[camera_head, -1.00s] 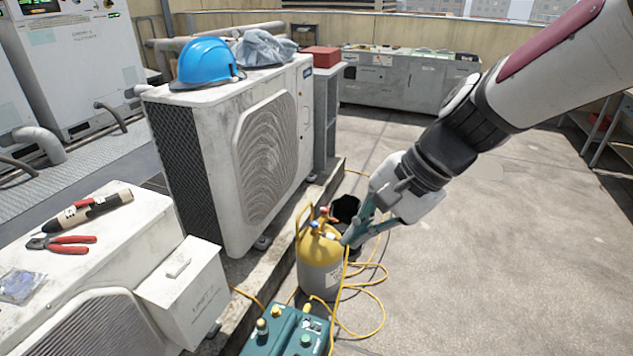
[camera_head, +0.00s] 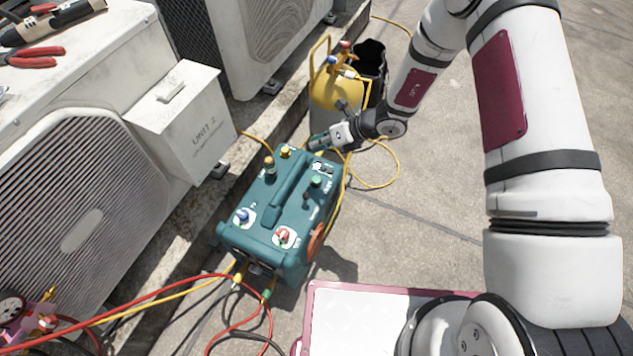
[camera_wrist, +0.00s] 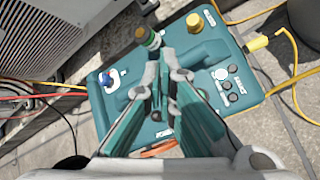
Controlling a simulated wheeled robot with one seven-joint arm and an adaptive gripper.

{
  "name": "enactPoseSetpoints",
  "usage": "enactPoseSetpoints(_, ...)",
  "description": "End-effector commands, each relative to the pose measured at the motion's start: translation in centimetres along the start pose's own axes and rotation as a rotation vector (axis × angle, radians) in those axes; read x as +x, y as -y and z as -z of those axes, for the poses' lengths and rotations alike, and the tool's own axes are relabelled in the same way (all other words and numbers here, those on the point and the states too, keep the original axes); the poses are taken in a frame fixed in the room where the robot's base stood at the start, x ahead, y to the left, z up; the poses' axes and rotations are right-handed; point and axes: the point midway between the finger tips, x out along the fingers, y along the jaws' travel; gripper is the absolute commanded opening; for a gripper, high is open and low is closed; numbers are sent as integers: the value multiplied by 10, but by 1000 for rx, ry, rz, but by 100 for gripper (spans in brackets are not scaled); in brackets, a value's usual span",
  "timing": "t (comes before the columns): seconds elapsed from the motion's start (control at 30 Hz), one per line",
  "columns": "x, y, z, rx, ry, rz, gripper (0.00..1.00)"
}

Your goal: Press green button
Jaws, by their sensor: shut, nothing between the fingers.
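A teal machine (camera_head: 262,240) stands on the ground, with knobs and a small panel on its top. A green round button or knob (camera_head: 316,181) sits on its right part in the head view. My gripper (camera_head: 318,143) is shut and empty, just beyond the machine's far end in that view. In the wrist view my gripper (camera_wrist: 165,62) hangs over the machine's top (camera_wrist: 125,72), its fingers covering the middle. I cannot tell whether the gripper touches the machine.
A yellow-topped cylinder (camera_head: 338,88) and a black bucket (camera_head: 370,62) stand close beyond the gripper. Yellow hoses (camera_head: 381,182) loop on the ground. Condenser units (camera_head: 70,215) line the left. Red and blue knobs (camera_head: 283,236) stand up on the machine's near end.

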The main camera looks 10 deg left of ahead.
Motion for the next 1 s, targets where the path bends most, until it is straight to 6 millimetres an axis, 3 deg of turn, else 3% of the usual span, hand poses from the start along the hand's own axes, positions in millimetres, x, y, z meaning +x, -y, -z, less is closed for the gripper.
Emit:
enactPoseSetpoints(0.03, 12, 7, 11, 41, -2, 4, 0)
enactPoseSetpoints(0.17, 25, 15, 23, 102, -3, 15, 0)
enactPoseSetpoints(0.67, 28, 17, 26, 115, -3, 18, 0)
enactPoseSetpoints(1.0, 48, 31, 43, 114, -4, 17, 0)
